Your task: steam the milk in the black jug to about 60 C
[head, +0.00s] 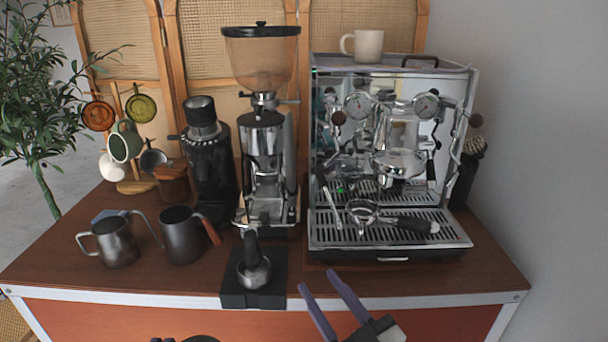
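The black jug (181,240) stands upright on the wooden counter at the left, its reddish-brown handle (210,231) pointing right. The chrome espresso machine (390,258) stands at the right. A thin chrome tube (331,207), perhaps a steam wand, hangs at its left front. My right gripper (317,279) is at the counter's front edge, right of the tamping mat and well apart from the jug. Its two purple fingers are spread, with nothing between them. My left gripper is not recognisable in view. The inside of the jug and any thermometer reading cannot be seen.
A steel jug (115,242) stands left of the black jug. Behind are a black grinder (210,160), a larger grinder (262,150) and a mug tree (135,187). A portafilter (254,270) rests on the black mat (233,292); another (363,213) lies on the drip tray.

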